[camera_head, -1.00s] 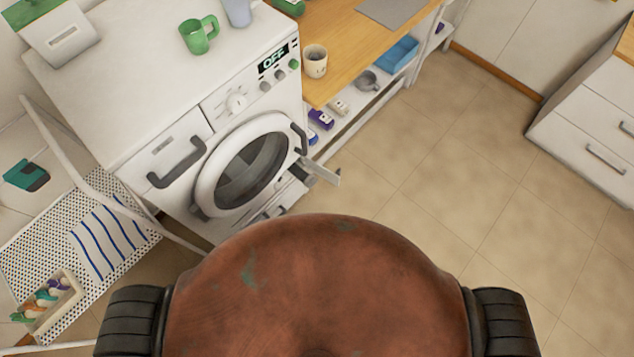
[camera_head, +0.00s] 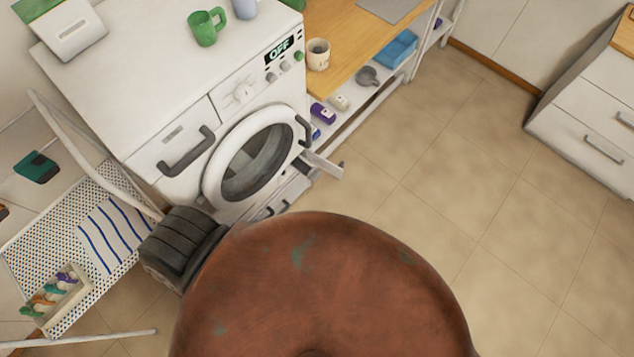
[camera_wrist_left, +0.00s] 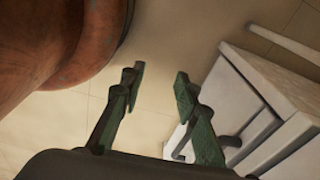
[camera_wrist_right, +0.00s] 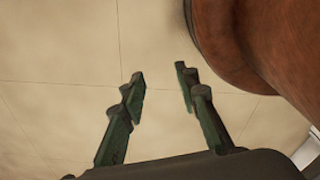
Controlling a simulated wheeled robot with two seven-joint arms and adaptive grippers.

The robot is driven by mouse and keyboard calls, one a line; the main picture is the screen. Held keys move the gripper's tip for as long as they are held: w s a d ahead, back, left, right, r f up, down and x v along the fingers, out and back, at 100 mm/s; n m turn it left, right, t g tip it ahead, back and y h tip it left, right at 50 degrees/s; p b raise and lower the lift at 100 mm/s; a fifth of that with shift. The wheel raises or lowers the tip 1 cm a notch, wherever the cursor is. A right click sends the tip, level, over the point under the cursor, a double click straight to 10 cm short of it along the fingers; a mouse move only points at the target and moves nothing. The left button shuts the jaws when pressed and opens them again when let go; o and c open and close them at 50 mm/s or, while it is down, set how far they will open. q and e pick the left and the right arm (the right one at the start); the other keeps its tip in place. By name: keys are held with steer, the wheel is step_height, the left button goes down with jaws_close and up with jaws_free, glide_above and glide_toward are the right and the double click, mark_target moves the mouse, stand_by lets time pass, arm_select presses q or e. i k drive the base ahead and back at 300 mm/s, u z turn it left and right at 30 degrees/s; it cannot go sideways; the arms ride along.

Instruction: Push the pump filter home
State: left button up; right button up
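The white washing machine (camera_head: 105,75) stands at the left of the head view, with its round door (camera_head: 257,155) closed and its display reading OFF. A small white flap (camera_head: 325,165) sticks out low at the machine's right front side. The pump filter cannot be made out in any view. My left gripper (camera_wrist_left: 160,75) is open and empty in the left wrist view. A white cabinet-like front with dark handles (camera_wrist_left: 230,140) lies to its right, apart from the fingers. My right gripper (camera_wrist_right: 159,75) is open and empty above bare floor tiles. Neither gripper shows in the head view.
White drawers (camera_head: 590,125) stand far right. The tiled floor between is clear.

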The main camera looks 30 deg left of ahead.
mark_target(299, 164)
steer(key=k, duration=0.75)
steer(key=u, duration=0.8)
steer(key=i, duration=0.5)
